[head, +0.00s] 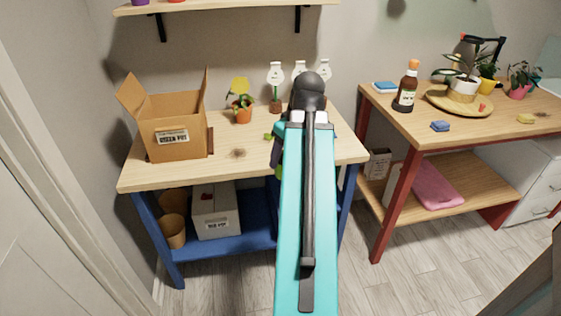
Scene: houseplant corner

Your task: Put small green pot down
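I cannot make out the small green pot for certain. A small green patch (268,137) shows on the wooden table top (225,170), just left of my arm. Another small dark green bit (278,172) shows at the left edge of my arm, near the table's front edge; I cannot tell what it is. My teal arm reaches up over the right part of this table. It hides my gripper and whatever is behind it, so I cannot see whether it holds anything.
An open cardboard box (180,140) stands on the table's left. A yellow-leaved plant in an orange pot (243,116) and white bulb-shaped markers (276,75) stand at the back. A second table (480,130) on the right holds a brown bottle (406,92) and several plants.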

